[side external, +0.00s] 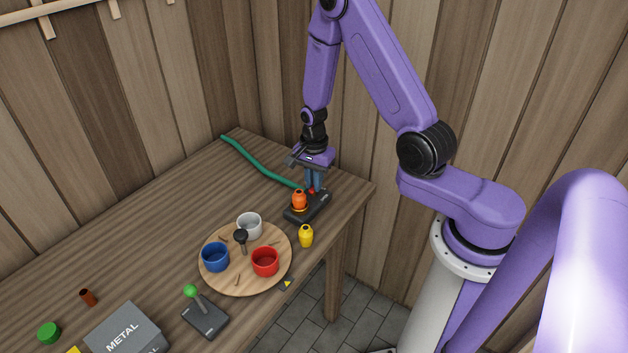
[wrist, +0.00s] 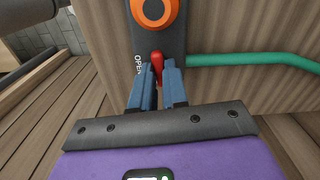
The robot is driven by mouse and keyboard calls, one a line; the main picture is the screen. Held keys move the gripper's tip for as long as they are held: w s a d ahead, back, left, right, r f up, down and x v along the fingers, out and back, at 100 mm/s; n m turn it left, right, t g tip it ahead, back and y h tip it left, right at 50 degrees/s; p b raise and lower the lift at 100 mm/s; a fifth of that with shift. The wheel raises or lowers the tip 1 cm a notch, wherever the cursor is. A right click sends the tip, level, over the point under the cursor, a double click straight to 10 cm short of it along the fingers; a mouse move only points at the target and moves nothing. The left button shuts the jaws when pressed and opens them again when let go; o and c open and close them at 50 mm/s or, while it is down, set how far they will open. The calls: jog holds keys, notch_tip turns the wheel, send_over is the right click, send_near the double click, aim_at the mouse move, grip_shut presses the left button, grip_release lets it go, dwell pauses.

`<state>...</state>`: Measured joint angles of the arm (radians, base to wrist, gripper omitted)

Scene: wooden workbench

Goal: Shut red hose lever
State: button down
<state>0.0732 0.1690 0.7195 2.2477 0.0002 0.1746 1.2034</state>
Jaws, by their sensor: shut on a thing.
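The red hose lever (wrist: 156,62) sits on a dark base plate (wrist: 172,42), close to the printed word OPEN, in the wrist view. An orange round fitting (wrist: 153,10) is on the same base. In the side view the lever (side external: 312,190) is a small red spot on the base (side external: 308,209) at the far right of the bench. My gripper (side external: 314,189) points down over it. In the wrist view its blue fingers (wrist: 158,70) are on both sides of the lever, shut on it. The lever's lower part is partly hidden between the fingers.
A green hose (side external: 262,164) runs from the base to the back. A round wooden tray (side external: 215,279) holds blue, red and white cups. A green-knobbed joystick (side external: 204,318) and a grey METAL box (side external: 122,330) are nearer the camera.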

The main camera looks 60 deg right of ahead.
jog(key=shift+m, duration=0.6)
jog(key=c, duration=1.1)
grip_release()
jog(key=shift+c, duration=0.2)
notch_tip(320, 180, up, 18)
jog(key=shift+f, duration=0.25)
